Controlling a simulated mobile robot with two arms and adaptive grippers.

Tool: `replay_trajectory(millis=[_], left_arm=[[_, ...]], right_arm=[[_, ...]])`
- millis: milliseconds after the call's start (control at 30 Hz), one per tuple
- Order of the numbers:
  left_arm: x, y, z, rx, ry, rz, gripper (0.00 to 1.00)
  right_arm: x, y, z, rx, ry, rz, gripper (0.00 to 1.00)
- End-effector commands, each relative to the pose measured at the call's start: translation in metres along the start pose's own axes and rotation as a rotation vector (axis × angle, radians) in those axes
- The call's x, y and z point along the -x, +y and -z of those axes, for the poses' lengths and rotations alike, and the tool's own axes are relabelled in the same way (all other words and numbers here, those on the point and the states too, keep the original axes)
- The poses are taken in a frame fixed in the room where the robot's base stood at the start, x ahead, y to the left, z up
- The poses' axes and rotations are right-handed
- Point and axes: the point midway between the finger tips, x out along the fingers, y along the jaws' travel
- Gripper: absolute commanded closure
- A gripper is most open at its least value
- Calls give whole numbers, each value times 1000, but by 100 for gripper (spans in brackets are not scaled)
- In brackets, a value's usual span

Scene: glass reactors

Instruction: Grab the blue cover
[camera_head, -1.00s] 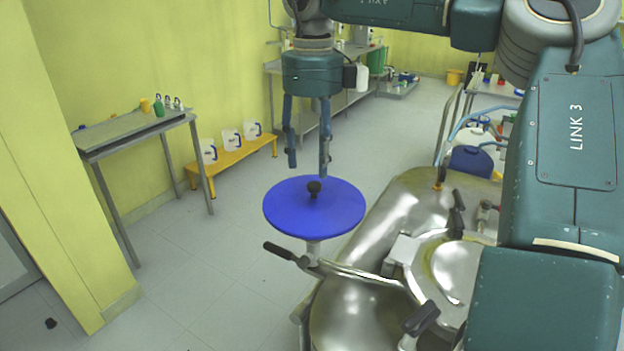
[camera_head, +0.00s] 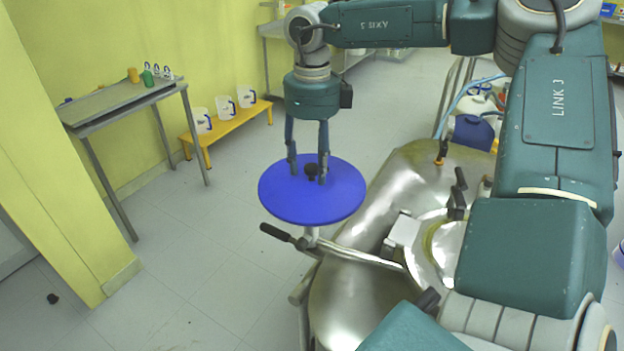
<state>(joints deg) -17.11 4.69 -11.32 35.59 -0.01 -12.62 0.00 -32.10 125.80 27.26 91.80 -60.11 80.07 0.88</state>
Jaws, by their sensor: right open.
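The blue cover (camera_head: 312,205) is a round flat disc with a small black knob (camera_head: 311,171) at its middle. It sits level on top of a metal post beside the steel vessel. My right gripper (camera_head: 308,180) points straight down over the cover, with its two fingers apart on either side of the knob. The fingers are open, and I cannot tell whether they touch the knob or the disc. My left gripper is not in view.
The shiny steel vessel (camera_head: 350,300) with handles and a round hatch stands right of and below the cover. A grey table (camera_head: 120,102) and a yellow bench (camera_head: 228,126) with white containers stand along the left wall.

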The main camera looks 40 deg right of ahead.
Motion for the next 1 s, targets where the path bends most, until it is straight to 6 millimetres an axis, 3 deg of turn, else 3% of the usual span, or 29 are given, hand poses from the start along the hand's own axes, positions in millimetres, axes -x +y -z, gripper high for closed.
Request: replay_trajectory(millis=[100, 367, 600, 1000], left_arm=[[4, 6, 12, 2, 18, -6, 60], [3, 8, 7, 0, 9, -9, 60], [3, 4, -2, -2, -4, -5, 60], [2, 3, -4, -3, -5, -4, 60]], right_arm=[[-11, 0, 0, 1, 0, -1, 53], [-14, 0, 0, 0, -2, 0, 53], [-13, 0, 0, 0, -2, 1, 100], [-8, 0, -1, 0, -4, 2, 100]])
